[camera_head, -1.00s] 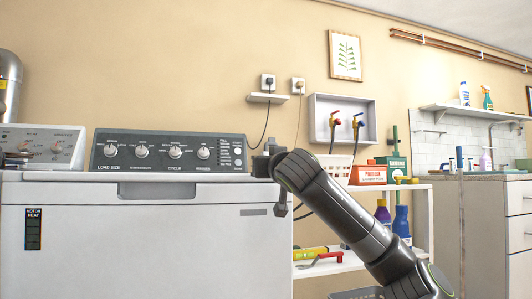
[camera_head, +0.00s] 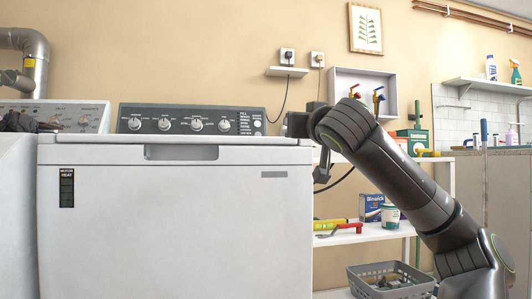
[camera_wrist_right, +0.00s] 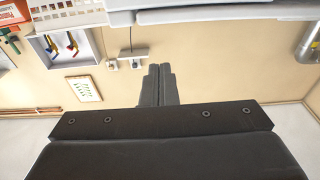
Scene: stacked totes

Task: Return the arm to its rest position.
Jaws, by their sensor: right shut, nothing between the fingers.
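My right arm comes in from the lower right in the head view, its dark links bent up to the back right corner of the white washer (camera_head: 190,220). My right gripper shows in the right wrist view (camera_wrist_right: 157,70), its two grey fingers together with nothing between them. In the head view the arm's dark end is beside the washer's control panel (camera_head: 192,120); the fingers cannot be made out there.
A low white shelf (camera_head: 365,237) stands right of the washer, with a grey basket (camera_head: 392,271) below, partly near my arm. A tap box (camera_head: 392,90) and outlet ledge (camera_head: 287,71) are on the wall. A dark item (camera_head: 18,122) lies on the left machine.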

